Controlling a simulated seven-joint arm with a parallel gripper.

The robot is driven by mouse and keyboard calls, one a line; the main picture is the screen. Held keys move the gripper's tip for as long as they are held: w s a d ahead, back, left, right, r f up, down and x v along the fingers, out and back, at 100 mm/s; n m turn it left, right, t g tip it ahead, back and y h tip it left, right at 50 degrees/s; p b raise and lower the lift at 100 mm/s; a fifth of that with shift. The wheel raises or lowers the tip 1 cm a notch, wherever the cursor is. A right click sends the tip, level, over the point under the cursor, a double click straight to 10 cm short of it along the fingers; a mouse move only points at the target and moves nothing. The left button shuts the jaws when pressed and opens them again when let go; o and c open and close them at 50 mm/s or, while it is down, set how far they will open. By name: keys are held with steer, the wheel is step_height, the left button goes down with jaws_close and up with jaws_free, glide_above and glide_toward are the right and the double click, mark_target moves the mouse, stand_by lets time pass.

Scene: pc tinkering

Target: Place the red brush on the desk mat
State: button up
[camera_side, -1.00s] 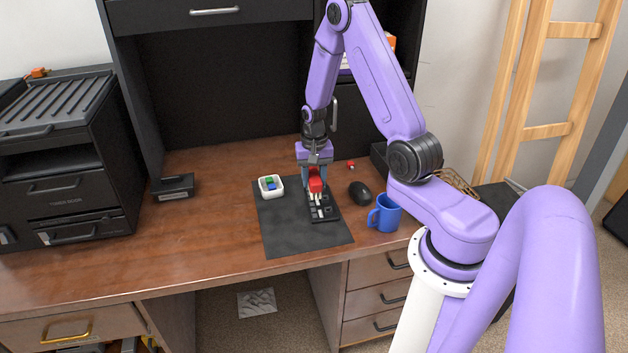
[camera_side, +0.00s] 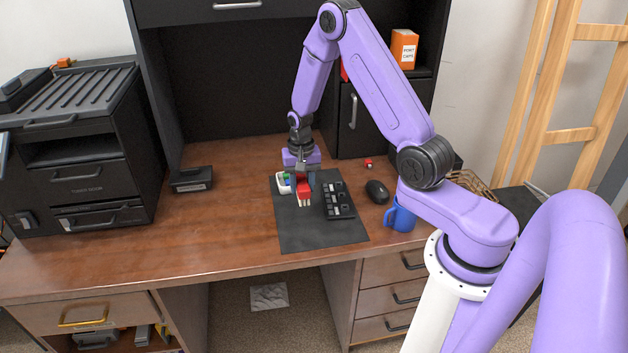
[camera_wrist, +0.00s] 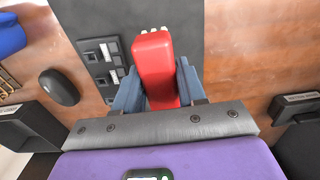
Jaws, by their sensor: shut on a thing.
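My gripper (camera_side: 304,182) is shut on the red brush (camera_side: 304,193), which also shows between the two fingers in the wrist view (camera_wrist: 154,68). The brush has a red body and pale bristles, which point down and toward the front in the side view. The dark grey desk mat (camera_side: 305,233) lies on the wooden desk. The brush is over the mat's back part, left of the black keypad. I cannot tell whether its bristles touch the mat.
The black keypad (camera_side: 338,200) lies on the mat's right part. A white box with coloured pieces (camera_side: 283,183) is close left of my gripper. A black mouse (camera_side: 376,192) and blue mug (camera_side: 401,216) stand right of the mat. The mat's front is clear.

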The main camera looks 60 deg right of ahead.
stand_by(0.3)
steer(key=shift+f, duration=4)
steer(key=shift+f, duration=0.35)
steer(key=o, duration=0.7)
steer(key=o, duration=0.5)
steer(key=shift+o, duration=0.2)
steer(key=shift+r, duration=4)
